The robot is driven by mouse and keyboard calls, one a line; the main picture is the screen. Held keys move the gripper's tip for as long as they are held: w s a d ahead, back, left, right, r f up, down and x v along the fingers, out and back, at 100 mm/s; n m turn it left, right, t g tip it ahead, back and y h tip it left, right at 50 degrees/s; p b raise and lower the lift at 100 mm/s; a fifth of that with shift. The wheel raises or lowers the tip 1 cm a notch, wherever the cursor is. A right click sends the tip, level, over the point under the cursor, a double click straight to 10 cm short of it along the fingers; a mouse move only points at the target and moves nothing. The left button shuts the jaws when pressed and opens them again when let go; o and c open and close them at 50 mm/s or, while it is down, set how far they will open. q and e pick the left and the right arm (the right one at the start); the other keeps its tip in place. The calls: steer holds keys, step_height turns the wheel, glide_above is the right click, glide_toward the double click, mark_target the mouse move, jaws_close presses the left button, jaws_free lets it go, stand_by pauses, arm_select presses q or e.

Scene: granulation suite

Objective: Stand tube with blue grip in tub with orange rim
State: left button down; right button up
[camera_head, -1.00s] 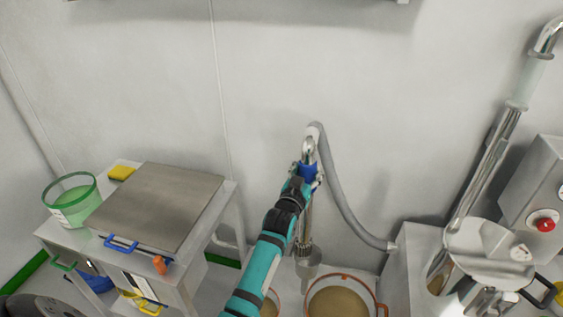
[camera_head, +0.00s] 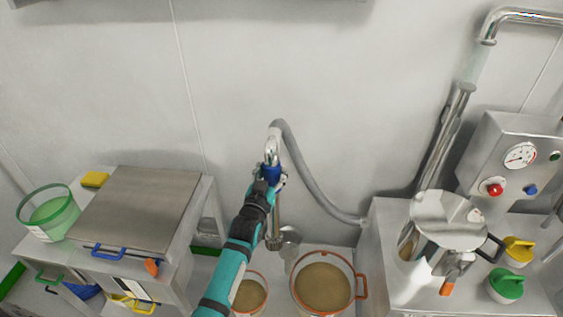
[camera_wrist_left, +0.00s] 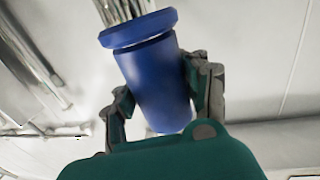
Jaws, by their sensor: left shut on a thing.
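The tube with the blue grip (camera_head: 272,150) is held upright by my left gripper (camera_head: 270,180). Its metal upper end bends into a grey hose, and its lower metal part hangs down behind my arm. In the left wrist view the blue grip (camera_wrist_left: 155,80) sits between the two fingers of my left gripper (camera_wrist_left: 165,105), which is shut on it. The tub with the orange rim (camera_head: 322,285) stands on the floor to the right of the tube's lower end and holds tan powder. A smaller tub with an orange rim (camera_head: 250,295) is partly hidden by my arm. My right gripper is not in view.
A grey hose (camera_head: 315,185) runs from the tube to the steel machine (camera_head: 390,235) on the right. A steel cabinet (camera_head: 140,215) with a green-rimmed tub (camera_head: 47,212) and yellow sponge (camera_head: 94,179) stands left. A metal scoop-like piece (camera_head: 289,245) shows beside the tubs.

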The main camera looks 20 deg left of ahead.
arm_select(q)
steer(key=s+a+p, duration=0.3)
steer(key=s+a, duration=0.4)
steer(key=s, duration=0.6)
step_height(320, 180, down, 29)
steer(key=b, duration=2.5)
steer(key=shift+f+b, duration=0.15)
steer(key=shift+b, duration=0.2)
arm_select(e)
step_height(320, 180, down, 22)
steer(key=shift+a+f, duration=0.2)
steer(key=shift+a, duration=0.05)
arm_select(q)
steer(key=shift+w+a, duration=0.1)
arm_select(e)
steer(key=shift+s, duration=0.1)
arm_select(q)
steer(key=c, duration=0.5)
jaws_free()
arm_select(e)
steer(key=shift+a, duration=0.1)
arm_select(q)
steer(key=shift+f, duration=0.15)
